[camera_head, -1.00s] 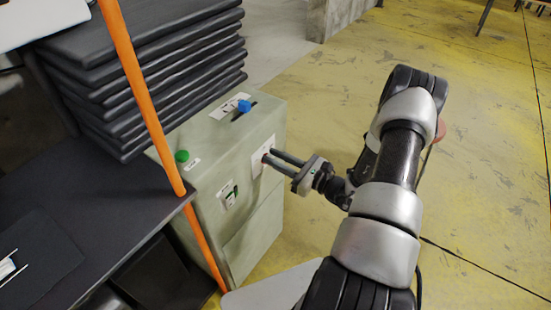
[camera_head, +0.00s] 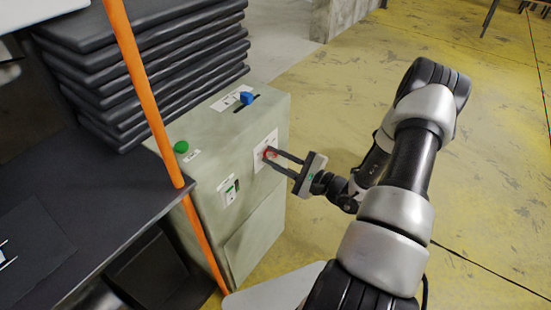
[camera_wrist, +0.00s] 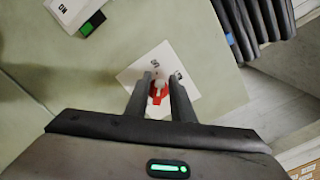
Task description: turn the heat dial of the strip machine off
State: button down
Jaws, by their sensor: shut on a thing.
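The strip machine (camera_head: 216,170) is a pale green-grey box beside the dark bench. Its red dial (camera_head: 269,154) sits on a white label plate on the side face towards my arm. My gripper (camera_head: 275,156) reaches that face from the right, its two fingers on either side of the dial. In the wrist view the red dial (camera_wrist: 158,98) with a pale pointer shows between the fingertips (camera_wrist: 160,85), which are shut on it. The label's small print is only partly readable, so I cannot tell the setting.
A blue knob in a slot (camera_head: 246,98) and a green button (camera_head: 181,147) are on the machine's top. A green-and-black switch (camera_head: 229,192) is on its front. An orange pole (camera_head: 137,80) and stacked black slabs (camera_head: 150,70) stand left. Yellow floor (camera_head: 350,80) is open at right.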

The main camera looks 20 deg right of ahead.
jog(key=shift+d+f+n+b, duration=0.2)
jog(key=shift+f+n+b, duration=0.3)
jog(key=shift+n, duration=0.6)
jog(key=c, duration=1.8)
grip_release()
jog(key=shift+r, duration=0.1)
jog(key=p+v, duration=0.2)
jog(key=v, duration=1.5)
jog(key=shift+s, duration=0.25)
